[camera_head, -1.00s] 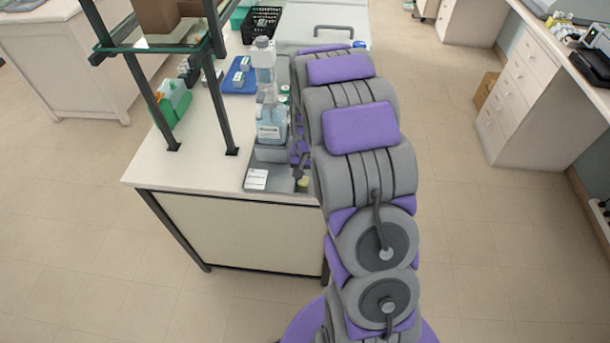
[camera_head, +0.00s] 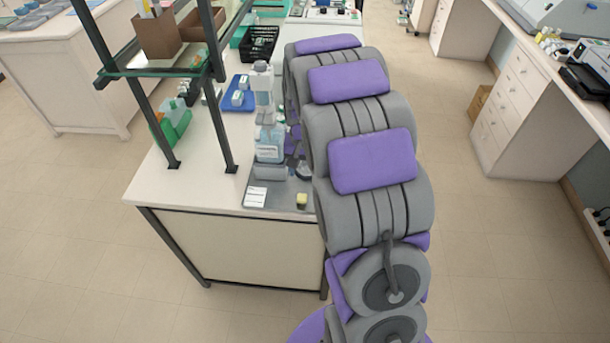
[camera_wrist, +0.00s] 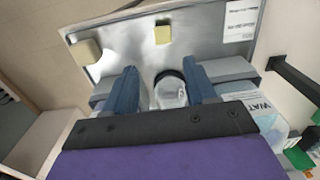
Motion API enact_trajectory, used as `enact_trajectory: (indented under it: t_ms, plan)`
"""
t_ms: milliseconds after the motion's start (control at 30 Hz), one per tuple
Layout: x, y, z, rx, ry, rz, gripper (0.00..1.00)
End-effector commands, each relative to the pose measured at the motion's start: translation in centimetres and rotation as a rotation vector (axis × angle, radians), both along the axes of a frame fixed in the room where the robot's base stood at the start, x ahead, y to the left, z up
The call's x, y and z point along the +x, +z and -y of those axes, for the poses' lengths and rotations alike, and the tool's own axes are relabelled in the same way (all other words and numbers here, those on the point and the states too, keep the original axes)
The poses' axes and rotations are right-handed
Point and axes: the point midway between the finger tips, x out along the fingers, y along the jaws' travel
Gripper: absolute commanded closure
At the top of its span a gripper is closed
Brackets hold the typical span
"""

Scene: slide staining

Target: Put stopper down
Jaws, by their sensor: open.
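My gripper (camera_wrist: 164,88) is open, its two blue fingers spread above the bench. In the wrist view, a clear, whitish round piece with a black ring (camera_wrist: 168,76) shows between the fingers; I cannot tell whether they touch it, or whether it is the stopper or a vessel. A metal tray (camera_wrist: 125,40) lies beyond the fingertips. On it are a small yellow block (camera_wrist: 162,35) and a beige block (camera_wrist: 87,52); neither is clearly a stopper. The yellow block also shows in the head view (camera_head: 301,199). My arm hides most of the gripper there.
A water bottle (camera_head: 270,143) stands close beside my gripper, with a grey box (camera_head: 268,171) at its base. A white card (camera_head: 255,197) lies on the tray's front corner. A shelf frame (camera_head: 219,110) rises at left. The bench's front left top (camera_head: 190,190) is clear.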

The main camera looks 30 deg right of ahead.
Motion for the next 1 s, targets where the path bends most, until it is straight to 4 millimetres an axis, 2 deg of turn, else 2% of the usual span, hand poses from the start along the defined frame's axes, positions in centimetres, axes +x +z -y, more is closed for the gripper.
enact_trajectory:
  t_ms: [167,267,400,633,900,1000]
  plan:
    - [-1.6,2.4,-1.4,0.001,0.037,-0.005,0.44]
    - [-4.0,4.3,-3.1,0.004,0.085,-0.014,0.44]
    - [-8.4,6.9,-5.9,0.010,0.169,-0.039,0.44]
    - [-16.2,9.8,-9.8,0.023,0.310,-0.075,0.44]
    - [-25.7,11.3,-12.9,0.039,0.479,-0.118,0.44]
    - [-28.5,11.4,-13.5,0.041,0.530,-0.132,0.44]
